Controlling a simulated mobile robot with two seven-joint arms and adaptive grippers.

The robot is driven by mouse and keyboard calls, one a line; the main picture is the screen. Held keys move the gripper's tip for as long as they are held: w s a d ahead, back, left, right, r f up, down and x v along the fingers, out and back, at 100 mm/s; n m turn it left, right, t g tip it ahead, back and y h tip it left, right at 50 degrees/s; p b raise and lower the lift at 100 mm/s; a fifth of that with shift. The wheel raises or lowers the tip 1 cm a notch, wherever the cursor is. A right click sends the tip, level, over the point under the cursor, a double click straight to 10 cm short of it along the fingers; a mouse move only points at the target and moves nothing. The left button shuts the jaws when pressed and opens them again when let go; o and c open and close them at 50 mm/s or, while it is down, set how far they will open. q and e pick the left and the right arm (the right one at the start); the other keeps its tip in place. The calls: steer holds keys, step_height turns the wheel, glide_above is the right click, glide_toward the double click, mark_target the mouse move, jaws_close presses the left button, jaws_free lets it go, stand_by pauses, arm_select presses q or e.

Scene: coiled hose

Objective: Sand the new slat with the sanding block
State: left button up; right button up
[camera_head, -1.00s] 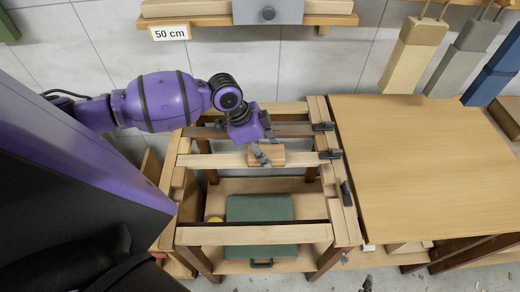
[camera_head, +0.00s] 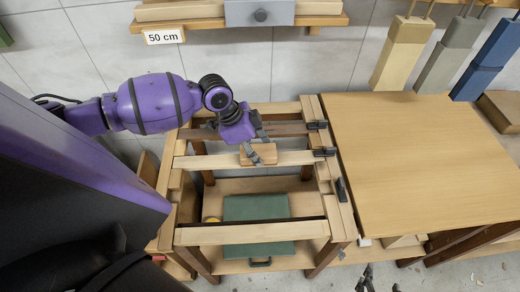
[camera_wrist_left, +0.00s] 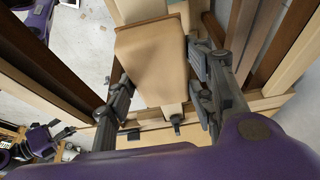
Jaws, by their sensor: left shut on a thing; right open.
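The new slat (camera_head: 215,161) is a pale wooden bar lying across the frame of the wooden bench, held by a dark clamp (camera_head: 325,153) at its right end. The sanding block (camera_head: 264,154), a small tan-brown block, sits on the slat a little right of its middle. My left gripper (camera_head: 254,147) is shut on the block from above. In the left wrist view the block (camera_wrist_left: 152,60) is between the fingers, with the slat (camera_wrist_left: 172,108) running beneath it. My right gripper (camera_head: 367,281) is open and empty at the bottom edge, right of the bench.
A dark slat (camera_head: 290,129) lies behind and a pale front slat (camera_head: 250,233) lies nearer. A green box (camera_head: 257,208) stands on the lower shelf. A wide bare tabletop (camera_head: 420,155) fills the right. A wall shelf with a "50 cm" sign (camera_head: 164,36) is behind.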

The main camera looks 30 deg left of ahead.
mark_target(267, 151)
arm_select(q)
steer(key=shift+s+a, duration=0.45)
steer(key=shift+a, duration=0.35)
steer(key=shift+s+a+f, duration=0.1)
steer(key=shift+s+a, duration=0.35)
steer(key=shift+a, duration=0.25)
steer(key=shift+s+a+f, duration=0.1)
steer(key=shift+s+a, duration=0.4)
steer(key=shift+a, duration=0.25)
steer(key=shift+s+a+f, duration=0.1)
steer(key=shift+s+a, duration=0.35)
steer(key=shift+a, duration=0.25)
steer(key=shift+s+a+r, duration=0.1)
steer(key=shift+s+a, duration=0.45)
steer(key=shift+a, duration=0.35)
steer(key=shift+w+d+r, duration=0.1)
steer(key=shift+w+d, duration=0.4)
steer(key=shift+d, duration=0.25)
steer(key=shift+w+d+r, duration=0.1)
steer(key=shift+w+d, duration=0.35)
steer(key=shift+d, duration=0.25)
arm_select(e)
steer(key=shift+s+f, duration=0.15)
steer(key=shift+f, duration=0.05)
